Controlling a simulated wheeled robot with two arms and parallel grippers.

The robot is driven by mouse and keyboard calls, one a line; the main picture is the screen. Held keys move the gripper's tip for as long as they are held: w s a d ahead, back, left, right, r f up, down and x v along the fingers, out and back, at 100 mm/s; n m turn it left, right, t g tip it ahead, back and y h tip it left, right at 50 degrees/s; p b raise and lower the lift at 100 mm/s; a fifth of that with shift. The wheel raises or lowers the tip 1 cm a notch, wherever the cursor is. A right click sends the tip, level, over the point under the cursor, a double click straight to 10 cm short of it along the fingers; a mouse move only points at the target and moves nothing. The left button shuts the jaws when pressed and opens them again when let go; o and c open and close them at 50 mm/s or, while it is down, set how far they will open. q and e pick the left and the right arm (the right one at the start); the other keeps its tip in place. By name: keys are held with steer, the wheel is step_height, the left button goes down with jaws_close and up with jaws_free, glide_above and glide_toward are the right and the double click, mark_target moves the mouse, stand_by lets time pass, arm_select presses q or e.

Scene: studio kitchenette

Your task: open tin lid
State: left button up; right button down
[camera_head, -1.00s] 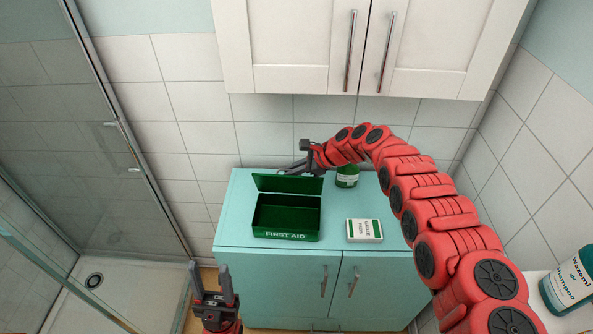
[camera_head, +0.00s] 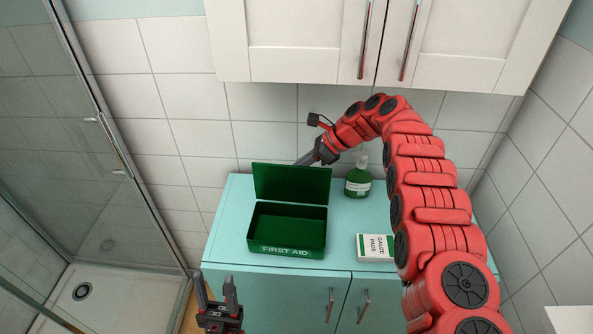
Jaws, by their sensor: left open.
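The green first aid tin (camera_head: 287,250) stands on the turquoise cabinet top. Its lid (camera_head: 291,184) is raised at the back edge and stands roughly upright, so the dark inside shows and looks empty. My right gripper (camera_head: 307,158) is behind the lid's upper right corner. Its fingertips are partly hidden by the lid, so I cannot tell their gap or whether they touch it. My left gripper (camera_head: 216,285) is at the bottom left, in front of the cabinet and away from the tin, with its fingers apart and empty.
A green pump bottle (camera_head: 358,182) stands right of the tin, close to my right arm. A white gauze pads box (camera_head: 374,248) lies at the front right, partly behind that arm. White wall cupboards (camera_head: 290,40) hang above. A glass shower screen (camera_head: 90,130) is at the left.

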steer(key=shift+s+f, duration=0.1)
steer(key=shift+f, duration=0.05)
steer(key=c, duration=1.3)
jaws_free()
